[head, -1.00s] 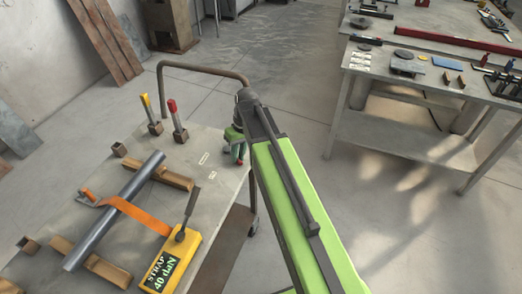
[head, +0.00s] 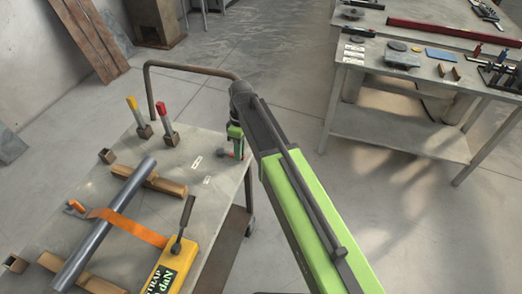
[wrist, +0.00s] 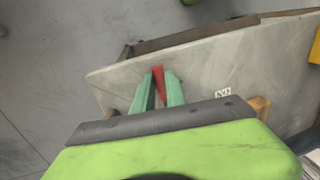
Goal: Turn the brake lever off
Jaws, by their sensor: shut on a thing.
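The red lever (wrist: 158,82), taken as the brake lever, shows between the green fingers of my gripper (wrist: 157,88) in the wrist view. My gripper is shut on it near the edge of the grey table. In the head view my gripper (head: 237,144) is at the table's far right corner, and a bit of the red lever (head: 226,155) shows beside the fingers. The lever's base and pivot are hidden. Small white labels (head: 196,163) lie on the table close by; their text is too small to read.
The table (head: 100,190) carries a grey pipe (head: 108,220), an orange strap (head: 135,228), a yellow strap box (head: 172,268) with a black lever, and yellow-handled (head: 138,115) and red-handled (head: 166,122) levers. A bent pipe rail (head: 190,66) rises behind. A workbench (head: 400,140) stands right.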

